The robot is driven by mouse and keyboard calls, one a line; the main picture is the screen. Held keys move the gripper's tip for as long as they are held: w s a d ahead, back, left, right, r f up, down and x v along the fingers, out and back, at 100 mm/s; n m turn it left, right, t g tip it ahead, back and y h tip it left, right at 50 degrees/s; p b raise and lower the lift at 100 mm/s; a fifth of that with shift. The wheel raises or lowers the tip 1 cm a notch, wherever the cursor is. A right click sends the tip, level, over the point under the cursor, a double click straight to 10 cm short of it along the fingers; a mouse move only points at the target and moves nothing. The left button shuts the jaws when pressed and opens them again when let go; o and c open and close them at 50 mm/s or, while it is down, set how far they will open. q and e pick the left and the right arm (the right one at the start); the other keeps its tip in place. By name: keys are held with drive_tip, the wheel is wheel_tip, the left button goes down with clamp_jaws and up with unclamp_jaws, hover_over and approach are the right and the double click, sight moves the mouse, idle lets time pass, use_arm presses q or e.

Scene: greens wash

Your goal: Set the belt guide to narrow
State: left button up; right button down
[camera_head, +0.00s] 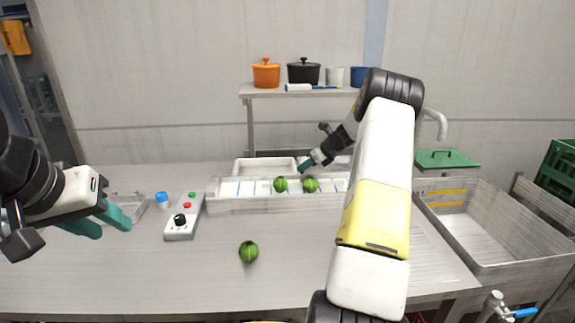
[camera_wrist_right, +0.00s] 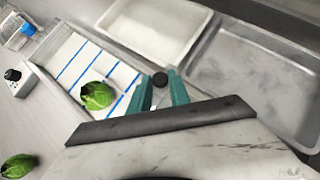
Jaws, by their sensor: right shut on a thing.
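The belt (camera_head: 230,187) is a white strip with blue cross lines in a pale trough; it also shows in the wrist view (camera_wrist_right: 73,72). My right gripper (camera_head: 306,163) is at the belt's far edge. In the wrist view its teal fingers (camera_wrist_right: 160,92) are closed around a black round-topped knob (camera_wrist_right: 160,79), which I take for the belt guide's handle. The guide's setting cannot be read. Two green heads (camera_head: 281,185) (camera_head: 310,185) lie on the belt. My left gripper (camera_head: 105,222) is open and empty at the left, above the table.
A control box (camera_head: 185,222) with a black dial and red and green buttons stands left of the belt. A loose green head (camera_head: 248,251) lies on the table in front. A white tray (camera_head: 258,167) stands behind the belt. A large crate (camera_head: 490,255) is at right.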

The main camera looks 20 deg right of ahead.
drive_tip(key=shift+s+a+f, duration=0.1)
drive_tip(key=shift+s, duration=0.1)
drive_tip(key=c, duration=1.3)
unclamp_jaws()
drive_tip(key=shift+o, duration=0.2)
drive_tip(key=v, duration=0.8)
